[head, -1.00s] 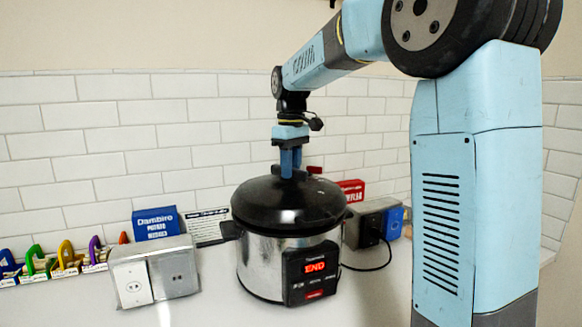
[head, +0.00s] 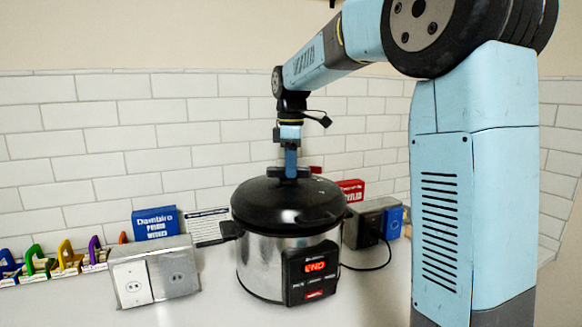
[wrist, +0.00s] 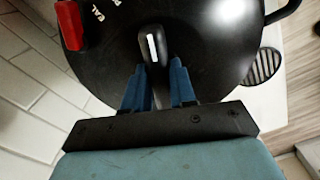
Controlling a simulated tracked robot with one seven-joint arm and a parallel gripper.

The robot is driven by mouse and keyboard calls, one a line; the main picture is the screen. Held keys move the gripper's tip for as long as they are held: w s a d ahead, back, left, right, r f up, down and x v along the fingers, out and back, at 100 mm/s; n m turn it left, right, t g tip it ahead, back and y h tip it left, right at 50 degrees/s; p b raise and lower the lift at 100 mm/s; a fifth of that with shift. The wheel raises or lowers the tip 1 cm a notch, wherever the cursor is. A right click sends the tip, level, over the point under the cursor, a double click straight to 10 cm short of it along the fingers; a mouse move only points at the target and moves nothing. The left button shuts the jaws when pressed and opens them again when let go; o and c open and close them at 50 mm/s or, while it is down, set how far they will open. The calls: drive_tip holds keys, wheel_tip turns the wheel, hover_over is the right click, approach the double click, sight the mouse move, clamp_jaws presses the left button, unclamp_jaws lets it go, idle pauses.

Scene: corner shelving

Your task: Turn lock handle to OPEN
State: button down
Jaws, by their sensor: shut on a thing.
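A silver pressure cooker (head: 268,265) with a black lid (head: 280,210) stands on the white counter, its display reading END. The black lock handle (wrist: 152,45) with a white stripe sits on the lid; in the head view it shows as a small dark bar (head: 275,172) on top. My gripper (wrist: 158,80) points down and is shut on this handle, with one blue finger on each side. In the head view, my gripper (head: 290,170) is seen edge-on, so one finger hides the other. White lettering on the lid is partly cut off in the wrist view.
A red knob (wrist: 70,25) sits near the lid's rim. Left of the cooker are an outlet box (head: 155,272), a blue box (head: 156,222) and a sign (head: 207,226). Right are a red box (head: 352,190) and another outlet box (head: 370,220). The tiled wall is behind.

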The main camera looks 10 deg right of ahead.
drive_tip(key=shift+w+n, duration=0.2)
drive_tip(key=shift+n, duration=2)
drive_tip(key=c, duration=0.9)
unclamp_jaws()
wheel_tip(320, 180, up, 14)
drive_tip(key=shift+f, duration=0.15)
